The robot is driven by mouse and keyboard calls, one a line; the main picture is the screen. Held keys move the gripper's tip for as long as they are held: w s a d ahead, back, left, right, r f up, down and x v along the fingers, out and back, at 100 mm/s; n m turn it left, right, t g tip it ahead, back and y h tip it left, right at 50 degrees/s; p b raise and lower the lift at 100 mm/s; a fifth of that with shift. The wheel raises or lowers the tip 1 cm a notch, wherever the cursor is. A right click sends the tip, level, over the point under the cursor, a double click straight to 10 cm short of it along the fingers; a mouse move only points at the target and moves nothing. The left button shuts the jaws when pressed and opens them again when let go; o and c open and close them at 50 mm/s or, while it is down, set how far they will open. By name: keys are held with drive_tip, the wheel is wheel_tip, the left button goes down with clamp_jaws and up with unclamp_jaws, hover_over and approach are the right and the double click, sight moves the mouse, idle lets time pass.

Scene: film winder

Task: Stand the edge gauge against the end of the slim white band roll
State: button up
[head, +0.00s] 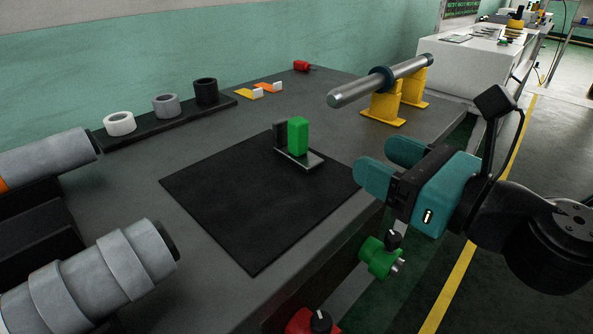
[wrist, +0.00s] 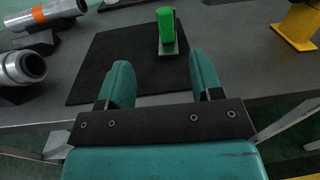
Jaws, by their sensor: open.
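The edge gauge (head: 298,139), a green upright block on a dark L-shaped metal base, stands on the black mat. It also shows in the wrist view (wrist: 167,28), beyond my fingertips. My gripper (head: 376,160) is open and empty, to the right of the gauge and apart from it. Its two teal fingers show in the wrist view (wrist: 159,63). At the left lie a large grey roll with pale raised bands (head: 100,275) and a slimmer roll with an orange band (head: 45,160). A small white ring roll (head: 120,123) sits on the rack. I cannot tell which is the named roll.
The black mat (head: 225,205) has free room around the gauge. A rack holds grey (head: 166,104) and black (head: 205,91) ring rolls. A steel shaft (head: 355,91) on yellow stands (head: 384,109) lies at the back right. Green (head: 378,258) and red (head: 310,322) knobs are along the front edge.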

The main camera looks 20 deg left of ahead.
drive_tip(key=p, duration=1.2)
approach(304, 123)
drive_tip(key=shift+m, duration=0.4)
drive_tip(key=x, duration=0.2)
drive_tip(key=r+x, duration=0.1)
drive_tip(key=x, duration=0.2)
drive_tip(key=shift+a, duration=0.15)
drive_tip(key=p, duration=0.1)
drive_tip(key=w+a+p, duration=0.1)
drive_tip(key=p, duration=0.1)
drive_tip(key=shift+a+f+t, duration=0.25)
drive_tip(key=shift+a+t, duration=0.05)
drive_tip(key=p, duration=0.2)
drive_tip(key=a+p, duration=0.1)
drive_tip(key=shift+w+r+p, duration=0.2)
drive_tip(key=shift+r+p, duration=0.05)
drive_tip(key=shift+p, duration=0.15)
drive_tip(key=p, duration=0.1)
drive_tip(key=a+p, duration=0.1)
drive_tip(key=shift+w+a+f+p, duration=0.1)
drive_tip(key=shift+w+a+p, duration=0.05)
drive_tip(key=shift+w+p, duration=0.2)
drive_tip(key=shift+w+a+f+p, duration=0.2)
drive_tip(key=shift+w+a+p, duration=0.05)
drive_tip(key=shift+a, duration=0.3)
drive_tip(key=shift+w+a+f+p, duration=0.2)
drive_tip(key=shift+w+a+p, duration=0.1)
drive_tip(key=shift+a, duration=0.25)
drive_tip(key=shift+c, duration=0.4)
drive_tip(key=c, duration=1)
